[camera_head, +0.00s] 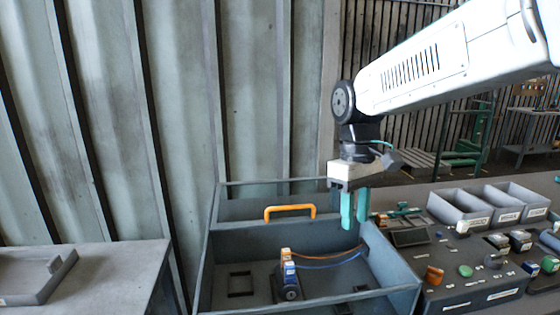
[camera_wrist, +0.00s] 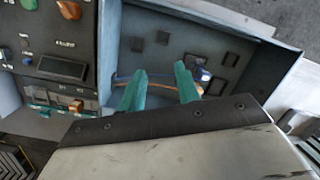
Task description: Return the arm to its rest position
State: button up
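My gripper (camera_head: 355,210) has teal fingers and hangs pointing down from my white arm, above the right part of an open grey-blue housing (camera_head: 392,262). In the wrist view the gripper's fingers (camera_wrist: 158,72) stand apart with nothing held between them. Below them in the housing (camera_wrist: 235,20) an orange and a blue wire cross the floor. In the head view the wires (camera_head: 335,262) run from a small dark motor-like part (camera_head: 290,294) with orange and blue connectors to the housing's right side. The fingertips overlap the housing's interior in view; their exact height is unclear.
An orange handle (camera_head: 290,208) stands at the housing's back. A dark panel (camera_head: 475,292) with buttons and small parts lies to the right, with grey labelled bins (camera_head: 460,207) behind. A grey table (camera_head: 110,275) is at left. Corrugated wall panels (camera_head: 180,110) stand close behind.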

jog(key=s+d+f+m+t, duration=0.1)
jog(key=s+d+m, duration=0.2)
jog(key=s+d, duration=0.3)
jog(key=s+d+f+m+t, duration=0.2)
jog(key=s+d+m, duration=0.2)
jog(key=s, duration=1.2)
jog(key=shift+s+d, duration=0.25)
jog(key=shift+d, duration=0.8)
